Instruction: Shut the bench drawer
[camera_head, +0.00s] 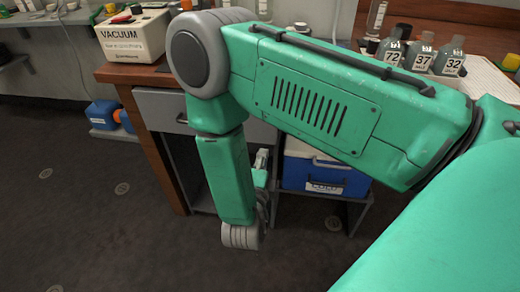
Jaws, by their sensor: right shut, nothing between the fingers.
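The bench drawer (160,104) has a light grey front with a dark handle. It sits under the wooden bench top (122,73), left of my right forearm. My right arm covers its middle, and a strip of grey front shows again right of the arm. I cannot tell how far out the drawer stands. My right gripper (262,160) is partly hidden behind my forearm and wrist, low in front of the bench and below drawer height. It is shut and empty, with no visible contact with the drawer. My left gripper is out of view.
A blue and white cooler (310,174) sits on the shelf under the bench. A vacuum box (133,35) and several numbered bottles (420,58) stand on top. A blue container (103,114) is at the left. The dark floor (90,220) in front is clear.

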